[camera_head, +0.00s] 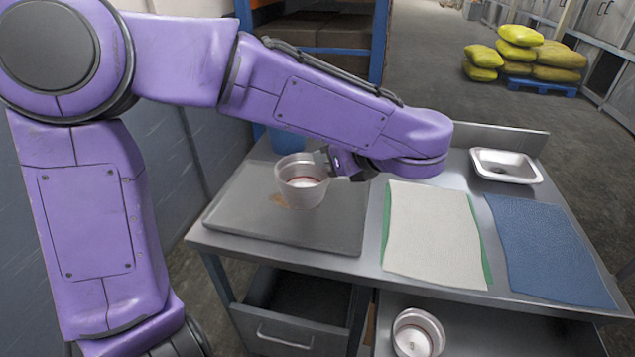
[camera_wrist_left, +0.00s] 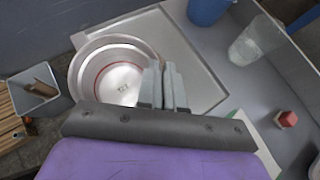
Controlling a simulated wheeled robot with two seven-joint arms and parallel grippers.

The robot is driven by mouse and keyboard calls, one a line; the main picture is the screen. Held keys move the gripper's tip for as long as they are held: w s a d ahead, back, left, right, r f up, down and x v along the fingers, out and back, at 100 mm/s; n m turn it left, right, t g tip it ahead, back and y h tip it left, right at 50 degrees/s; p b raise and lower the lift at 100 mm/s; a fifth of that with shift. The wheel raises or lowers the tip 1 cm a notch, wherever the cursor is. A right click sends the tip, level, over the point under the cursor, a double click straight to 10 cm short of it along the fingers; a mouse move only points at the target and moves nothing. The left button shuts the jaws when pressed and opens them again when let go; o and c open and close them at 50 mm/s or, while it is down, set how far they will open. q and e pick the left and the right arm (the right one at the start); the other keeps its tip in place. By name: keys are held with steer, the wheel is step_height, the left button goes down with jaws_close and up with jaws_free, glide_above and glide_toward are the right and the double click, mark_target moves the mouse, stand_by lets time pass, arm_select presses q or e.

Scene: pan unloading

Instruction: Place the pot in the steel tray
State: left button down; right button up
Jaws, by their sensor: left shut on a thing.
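The pot (camera_head: 303,183) is a round silvery metal pot with a red ring inside. My left gripper (camera_head: 340,163) is shut on its wall, on the right side of the pot. The pot is upright over the flat grey steel tray (camera_head: 235,214) at the table's left; I cannot tell whether it touches the tray. In the left wrist view the pot (camera_wrist_left: 112,75) is beside the closed fingers (camera_wrist_left: 165,88), with the tray (camera_wrist_left: 190,60) under it. A second similar pot (camera_head: 418,335) stands on the lower shelf. My right gripper is not in view.
A small shiny rectangular dish (camera_head: 505,165) stands at the table's back right. A pale cloth (camera_head: 432,235) and a blue mat (camera_head: 548,250) lie flat to the right. A blue cup (camera_head: 287,140) and a clear glass (camera_wrist_left: 255,42) stand behind. An open drawer (camera_head: 300,300) is below.

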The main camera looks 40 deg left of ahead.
arm_select(q)
steer(key=w+a+f+p, duration=0.2)
steer(key=a+f, duration=0.1)
steer(key=f, duration=0.1)
steer(key=w+a+f+p, duration=0.2)
steer(key=a+f, duration=0.2)
steer(key=w+a+f+p, duration=0.2)
steer(key=a+f, duration=0.2)
steer(key=shift+w+a, duration=0.2)
steer(key=shift+w+f, duration=0.2)
steer(key=shift+f, duration=0.15)
steer(key=shift+s, duration=0.1)
steer(key=c, duration=1.3)
jaws_free()
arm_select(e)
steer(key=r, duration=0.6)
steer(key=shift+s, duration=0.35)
arm_select(q)
steer(key=shift+o, duration=0.2)
